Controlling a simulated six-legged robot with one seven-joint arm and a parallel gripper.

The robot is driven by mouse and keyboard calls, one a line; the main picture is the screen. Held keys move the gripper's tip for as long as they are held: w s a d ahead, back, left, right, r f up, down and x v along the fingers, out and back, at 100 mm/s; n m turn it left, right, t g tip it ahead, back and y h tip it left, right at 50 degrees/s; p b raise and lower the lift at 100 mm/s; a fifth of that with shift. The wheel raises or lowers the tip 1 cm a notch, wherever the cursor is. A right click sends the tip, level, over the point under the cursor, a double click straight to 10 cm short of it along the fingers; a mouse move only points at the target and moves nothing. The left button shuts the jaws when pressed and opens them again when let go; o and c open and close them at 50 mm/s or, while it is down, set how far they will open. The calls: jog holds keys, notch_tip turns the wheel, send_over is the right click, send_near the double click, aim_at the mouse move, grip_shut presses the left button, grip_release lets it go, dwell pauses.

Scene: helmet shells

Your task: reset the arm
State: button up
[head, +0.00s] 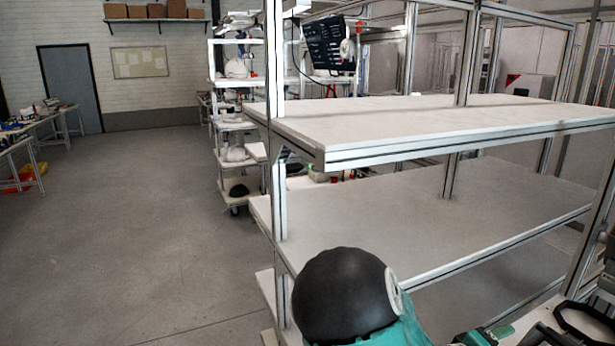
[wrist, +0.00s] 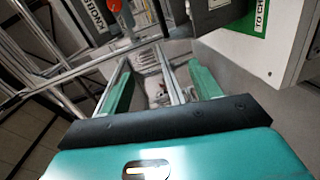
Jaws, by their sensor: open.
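My gripper (wrist: 158,82) shows in the wrist view, with its two fingers apart and green pads on them. No object is visible between the fingers. The teal body and dark crossbar of the gripper fill the lower part of that view. In the head view, a black dome with a teal part, apparently a piece of my arm, stands at the bottom middle in front of the shelf. I cannot make out the fingers in the head view.
A metal-framed shelf unit with an upper shelf (head: 420,118) and lower shelf (head: 420,215), both bare, fills the right. A trolley (head: 222,125) with pale shells and a black shell (head: 238,190) stands behind it. The floor (head: 120,240) at left is clear. A white cabinet (wrist: 262,45) shows in the wrist view.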

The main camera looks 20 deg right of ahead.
jog(key=w+a+f+m+t+y, duration=0.1)
jog(key=w+a+f+t+y, duration=0.25)
jog(key=w+a+y, duration=0.55)
jog(key=w+a+r+t+y, duration=0.2)
jog(key=a+r+t+y, duration=0.15)
jog(key=a, duration=0.95)
jog(key=s+a+r+n+y, duration=0.1)
jog(key=s+a+r+y, duration=0.4)
jog(key=a+r, duration=0.55)
jog(key=s+a+r+g, duration=0.1)
jog(key=s+a, duration=0.2)
jog(key=s, duration=0.3)
jog(key=s+a+r+g+h, duration=0.1)
jog(key=s+a+g, duration=0.1)
jog(key=s, duration=0.4)
jog(key=shift+s+a+r, duration=0.25)
jog(key=shift+a+r, duration=0.1)
jog(key=shift+a, duration=0.05)
jog(key=c, duration=0.5)
jog(key=shift+d, duration=0.1)
jog(key=shift+c, duration=0.4)
